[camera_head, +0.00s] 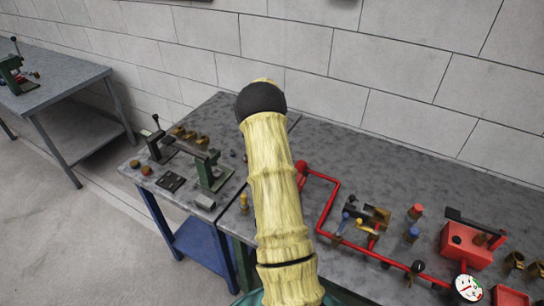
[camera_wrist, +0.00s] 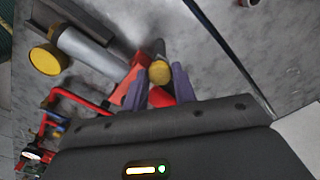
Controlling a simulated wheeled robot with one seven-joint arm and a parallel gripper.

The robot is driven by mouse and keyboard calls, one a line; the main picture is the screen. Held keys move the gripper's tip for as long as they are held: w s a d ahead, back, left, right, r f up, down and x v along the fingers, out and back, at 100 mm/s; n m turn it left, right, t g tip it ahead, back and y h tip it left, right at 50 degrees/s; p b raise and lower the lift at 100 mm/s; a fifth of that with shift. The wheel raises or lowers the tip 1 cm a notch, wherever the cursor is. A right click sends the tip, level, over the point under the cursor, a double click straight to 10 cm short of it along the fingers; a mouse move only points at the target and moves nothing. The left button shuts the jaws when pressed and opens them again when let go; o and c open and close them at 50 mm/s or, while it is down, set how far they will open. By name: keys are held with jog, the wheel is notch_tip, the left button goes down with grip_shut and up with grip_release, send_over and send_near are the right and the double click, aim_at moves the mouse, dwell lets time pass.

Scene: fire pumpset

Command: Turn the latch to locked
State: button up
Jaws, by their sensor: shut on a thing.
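In the wrist view my gripper (camera_wrist: 158,76) has its two purple-grey fingers on either side of a yellow round-ended knob (camera_wrist: 160,72) and is shut on it. A dark rod shows just beyond the knob, and red parts (camera_wrist: 128,82) lie beside and behind it. This looks like the latch handle, but its locked or unlocked position cannot be told. In the head view my arm covers the gripper and the latch.
A red pipe (camera_head: 328,207) runs along the grey bench to a white gauge (camera_head: 468,288) and a red box (camera_head: 466,246). A grey cylinder with a yellow cap (camera_wrist: 46,60) lies left of the gripper in the wrist view. Green and dark fixtures (camera_head: 212,172) stand on the left bench.

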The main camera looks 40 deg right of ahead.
jog(key=shift+w+r+m, duration=0.1)
jog(key=shift+m, duration=0.8)
jog(key=o, duration=1)
notch_tip(320, 180, up, 17)
jog(key=shift+r+b, duration=0.15)
jog(key=shift+b, duration=1.05)
jog(key=shift+a, duration=0.15)
